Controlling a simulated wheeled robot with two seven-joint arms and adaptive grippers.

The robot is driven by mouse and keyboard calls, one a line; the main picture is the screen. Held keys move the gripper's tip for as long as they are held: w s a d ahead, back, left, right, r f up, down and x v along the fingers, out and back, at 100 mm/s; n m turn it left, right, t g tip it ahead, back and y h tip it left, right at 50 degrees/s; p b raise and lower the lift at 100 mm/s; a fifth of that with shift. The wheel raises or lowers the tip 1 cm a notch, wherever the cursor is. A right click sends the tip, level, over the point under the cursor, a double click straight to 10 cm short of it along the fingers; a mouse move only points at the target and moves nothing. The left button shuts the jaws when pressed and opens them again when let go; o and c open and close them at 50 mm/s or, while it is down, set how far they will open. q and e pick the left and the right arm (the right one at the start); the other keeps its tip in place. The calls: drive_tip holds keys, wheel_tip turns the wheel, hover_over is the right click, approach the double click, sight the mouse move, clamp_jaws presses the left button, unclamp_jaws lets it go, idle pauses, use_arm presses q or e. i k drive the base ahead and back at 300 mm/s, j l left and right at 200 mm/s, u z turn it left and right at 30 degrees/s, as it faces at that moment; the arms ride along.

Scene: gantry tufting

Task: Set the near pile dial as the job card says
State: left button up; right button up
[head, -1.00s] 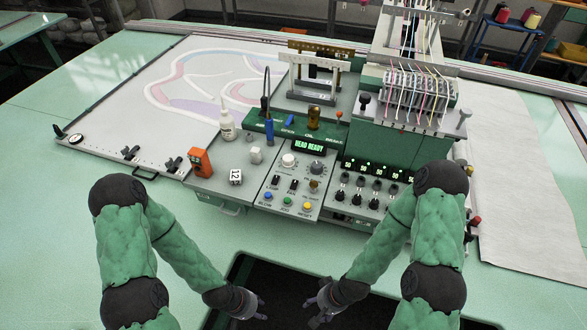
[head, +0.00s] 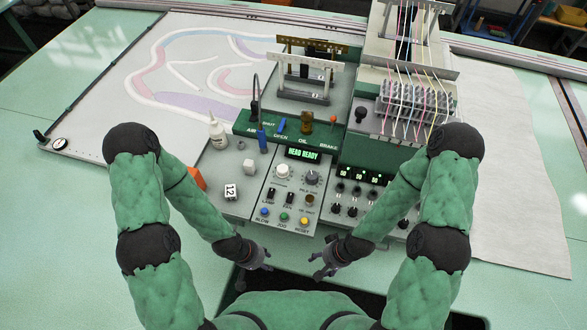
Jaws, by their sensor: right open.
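A console panel carries a white round dial (head: 283,171) and a dark grey round dial (head: 311,178) side by side. To the right, black knobs (head: 353,191) stand in two rows under small green number displays (head: 359,176). The small lettering is too blurred to say which is the near pile dial. I cannot make out a job card. My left gripper (head: 266,260) is open and empty, low in front of the console's near edge. My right gripper (head: 316,265) is open and empty, a little to its right. Neither touches a dial.
A green display reads HEAD READY (head: 303,154). Lamp-like buttons (head: 284,217) line the panel's near edge. A white bottle (head: 217,132), a numbered white block (head: 231,191) and an orange object (head: 197,178) stand left. Threaded yarn guides (head: 415,100) rise at the right.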

sight(311, 178)
drive_tip(key=k+l+z, duration=0.2)
drive_tip(key=z, duration=0.15)
drive_tip(key=k+l+z, duration=0.15)
drive_tip(key=l+z, duration=0.15)
drive_tip(key=k+l+z, duration=0.15)
drive_tip(key=l+z, duration=0.2)
